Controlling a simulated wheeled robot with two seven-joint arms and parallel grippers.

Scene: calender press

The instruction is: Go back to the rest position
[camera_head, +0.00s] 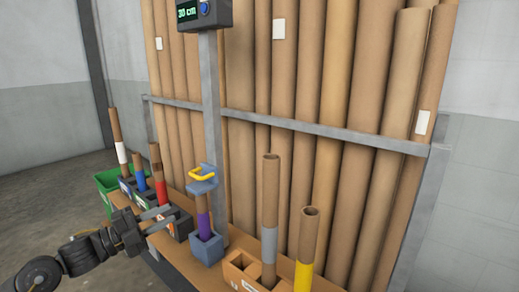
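My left gripper (168,217) comes in from the lower left, with its two fingers apart. It is in front of the row of dark holders, near the foot of a brown tube with a red band (159,178). I cannot tell whether the fingers touch that tube or its holder. My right gripper is not in view. A tube with a purple band (204,222) stands upright in a blue-grey holder (207,248), under a blue-grey clamp piece with a yellow handle (202,178).
Tubes with white (121,152) and blue (140,185) bands stand at left by a green bin (108,181). Grey-banded (269,244) and yellow-banded (304,272) tubes stand in an orange-brown box (238,262). A post carries a "30 cm" display (188,13). Tall cardboard rolls lean behind a grey rail (290,122).

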